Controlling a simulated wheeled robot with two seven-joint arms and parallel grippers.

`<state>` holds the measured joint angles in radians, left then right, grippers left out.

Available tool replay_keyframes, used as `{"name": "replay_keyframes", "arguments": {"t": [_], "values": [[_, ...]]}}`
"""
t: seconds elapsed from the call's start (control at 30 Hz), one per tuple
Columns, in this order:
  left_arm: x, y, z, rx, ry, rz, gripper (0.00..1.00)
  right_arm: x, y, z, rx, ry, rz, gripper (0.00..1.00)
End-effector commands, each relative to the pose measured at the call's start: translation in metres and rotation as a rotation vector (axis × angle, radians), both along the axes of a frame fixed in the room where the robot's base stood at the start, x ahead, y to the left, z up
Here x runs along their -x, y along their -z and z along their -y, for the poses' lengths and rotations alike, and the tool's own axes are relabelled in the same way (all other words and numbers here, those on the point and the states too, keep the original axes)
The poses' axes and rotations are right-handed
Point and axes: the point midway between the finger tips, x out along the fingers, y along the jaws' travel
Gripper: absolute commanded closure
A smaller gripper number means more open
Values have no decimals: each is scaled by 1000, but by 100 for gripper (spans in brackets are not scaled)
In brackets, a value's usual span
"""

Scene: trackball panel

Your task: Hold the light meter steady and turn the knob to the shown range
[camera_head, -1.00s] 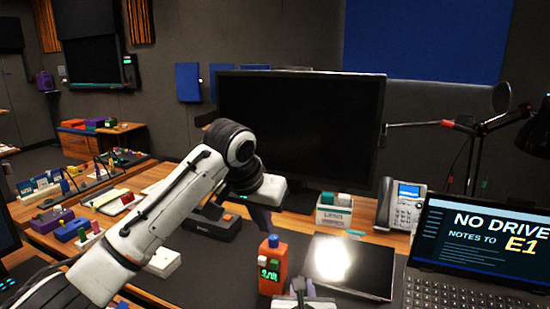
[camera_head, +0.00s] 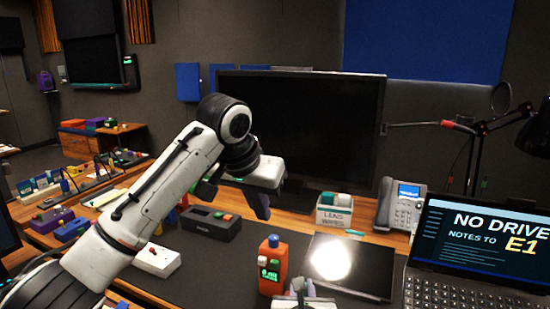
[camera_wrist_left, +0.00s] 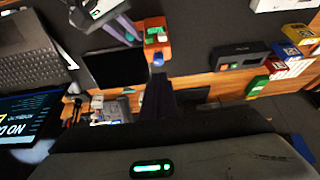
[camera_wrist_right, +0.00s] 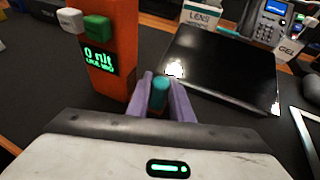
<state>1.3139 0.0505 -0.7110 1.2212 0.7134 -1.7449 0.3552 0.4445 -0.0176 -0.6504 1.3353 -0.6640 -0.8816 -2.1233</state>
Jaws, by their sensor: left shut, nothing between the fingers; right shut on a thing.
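The orange light meter (camera_head: 271,276) stands upright on the dark desk mat, with a blue cap on top and a small green-lit display. In the right wrist view the meter (camera_wrist_right: 108,50) shows a white and a green button and a reading of about 0 nit. My right gripper (camera_head: 301,289) is just right of the meter. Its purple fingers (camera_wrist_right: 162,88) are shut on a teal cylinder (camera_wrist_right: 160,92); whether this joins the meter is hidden. My left gripper (camera_head: 262,208) is shut and empty, above the mat, behind and left of the meter; its fingers (camera_wrist_left: 158,95) show together.
A flat dark panel with a bright reflection (camera_head: 362,265) lies right of the meter. The laptop (camera_head: 485,240) reads "NO DRIVE NOTES TO E1". A lens wipes box (camera_head: 335,213), a phone (camera_head: 402,205) and a monitor (camera_head: 310,130) stand behind. A dark box (camera_head: 212,224) is left.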

Motion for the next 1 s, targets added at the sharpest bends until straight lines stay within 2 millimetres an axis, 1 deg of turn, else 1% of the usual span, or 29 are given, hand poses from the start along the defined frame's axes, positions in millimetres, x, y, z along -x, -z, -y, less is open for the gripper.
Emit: {"name": "replay_keyframes", "arguments": {"t": [0.03,0.7,0.9,1.0], "values": [[1,-5,0,1,0,2,100,1,4,1,2,2,-7,98],[19,-55,-8,0,1,2,100,1,4,1,2,2,-8,98],[24,-67,-10,1,0,1,100,1,4,1,2,2,-8,98],[25,-70,-10,0,0,1,100,1,4,1,2,2,-8,98]]}}
